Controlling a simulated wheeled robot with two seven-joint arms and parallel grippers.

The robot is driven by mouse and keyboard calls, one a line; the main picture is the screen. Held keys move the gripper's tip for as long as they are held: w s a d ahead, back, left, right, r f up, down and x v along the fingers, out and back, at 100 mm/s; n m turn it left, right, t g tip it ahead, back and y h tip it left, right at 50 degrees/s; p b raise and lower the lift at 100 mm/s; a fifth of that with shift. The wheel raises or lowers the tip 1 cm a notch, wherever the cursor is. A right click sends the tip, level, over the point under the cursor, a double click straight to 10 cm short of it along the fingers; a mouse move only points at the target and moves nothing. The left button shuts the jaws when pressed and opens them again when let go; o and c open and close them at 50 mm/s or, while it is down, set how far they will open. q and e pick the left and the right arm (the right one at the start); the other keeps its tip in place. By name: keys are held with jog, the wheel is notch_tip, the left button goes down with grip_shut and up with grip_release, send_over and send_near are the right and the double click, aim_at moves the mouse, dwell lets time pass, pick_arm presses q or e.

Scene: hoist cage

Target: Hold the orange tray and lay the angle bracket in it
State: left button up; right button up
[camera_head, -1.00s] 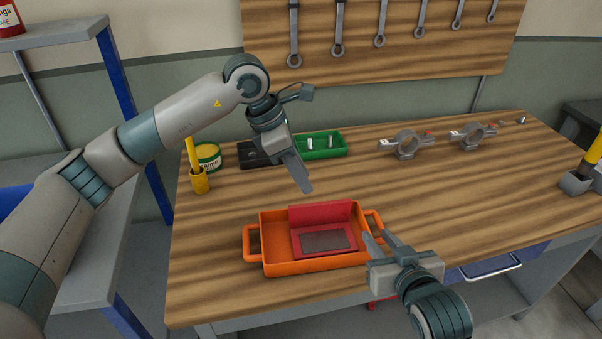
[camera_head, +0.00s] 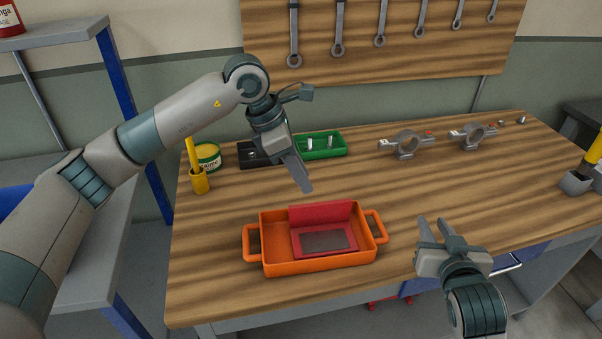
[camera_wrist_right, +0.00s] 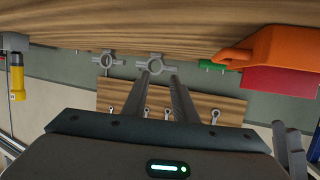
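The orange tray (camera_head: 280,268) with two side handles stands near the front of the wooden bench. The red angle bracket (camera_head: 322,213) sits inside it, one plate standing at the back and one lying flat with a dark grey panel. In the right wrist view, the tray (camera_wrist_right: 275,48) and the bracket's red plate (camera_wrist_right: 280,80) show upside down at the top right. My right gripper (camera_head: 434,230) is open and empty, to the right of the tray and apart from it. My left gripper (camera_head: 301,182) hangs above the bench behind the tray, seen edge-on, so its opening is hidden.
A green tray (camera_head: 322,150) with pegs, a black block (camera_head: 254,155), a tin (camera_head: 208,157) and a yellow holder (camera_head: 199,182) stand at the back left. Two grey clamps (camera_head: 406,146) stand behind on the right.

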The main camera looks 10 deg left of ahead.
jog(key=shift+h, duration=0.8)
jog(key=d, duration=0.1)
jog(key=w+d, duration=0.1)
jog(key=d, duration=0.1)
jog(key=d+f, duration=0.1)
jog(key=d, duration=0.1)
jog(key=shift+w+d, duration=0.25)
jog(key=shift+w+d+f+n+g+h, duration=0.15)
jog(key=shift+d+f+h, duration=0.4)
jog(key=shift+d, duration=1.3)
jog(key=shift+s+d+f+n+g+h, duration=0.1)
jog(key=shift+d+f+n+g+h, duration=0.35)
jog(key=shift+d, duration=1.35)
jog(key=shift+w+d+f+h, duration=0.1)
jog(key=shift+d+f+h, duration=0.2)
jog(key=shift+d+f, duration=1)
jog(key=shift+d+r, duration=0.5)
jog(key=shift+r, duration=0.1)
